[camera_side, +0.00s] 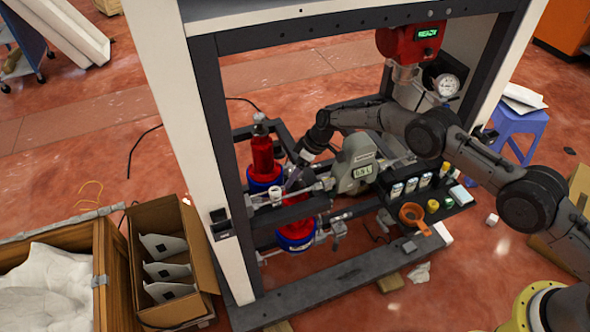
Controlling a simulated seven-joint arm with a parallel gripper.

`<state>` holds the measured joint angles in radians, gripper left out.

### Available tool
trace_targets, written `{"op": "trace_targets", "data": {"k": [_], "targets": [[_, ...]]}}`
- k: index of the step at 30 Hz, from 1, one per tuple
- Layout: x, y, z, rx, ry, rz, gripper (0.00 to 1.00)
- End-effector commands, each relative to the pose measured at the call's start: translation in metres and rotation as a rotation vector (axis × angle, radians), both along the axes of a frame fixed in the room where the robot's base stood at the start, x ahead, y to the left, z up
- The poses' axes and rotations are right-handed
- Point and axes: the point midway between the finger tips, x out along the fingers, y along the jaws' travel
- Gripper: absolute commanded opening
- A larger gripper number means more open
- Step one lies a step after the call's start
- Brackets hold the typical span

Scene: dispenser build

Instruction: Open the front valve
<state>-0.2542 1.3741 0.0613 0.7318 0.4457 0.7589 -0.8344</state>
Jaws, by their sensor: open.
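The dispenser stands in a dark frame with white posts. Two red and blue tanks are mounted on it: a rear one (262,155) and a lower front one (297,235). A metal pipe with fittings runs beside each tank. A grey valve fitting (338,229) sits on the lower front pipe, to the right of the front tank. My gripper (295,180) reaches in from the right and points down beside the upper pipe, between the tanks. It is open. Its fingertips are small and partly merge with the fittings, so I cannot tell whether they touch a handle.
A grey pump housing (357,165) with a display stands just right of my gripper. A black tray (448,200) holds small bottles and an orange funnel (412,215). A red unit (411,42) hangs above. A cardboard box (165,250) stands at the left.

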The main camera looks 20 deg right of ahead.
Motion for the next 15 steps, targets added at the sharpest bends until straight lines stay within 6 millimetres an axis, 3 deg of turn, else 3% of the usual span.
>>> {"op": "trace_targets", "data": {"k": [15], "targets": [[-0.0003,0.0008,0.0002,-0.002,-0.002,-0.5,0.84]]}}
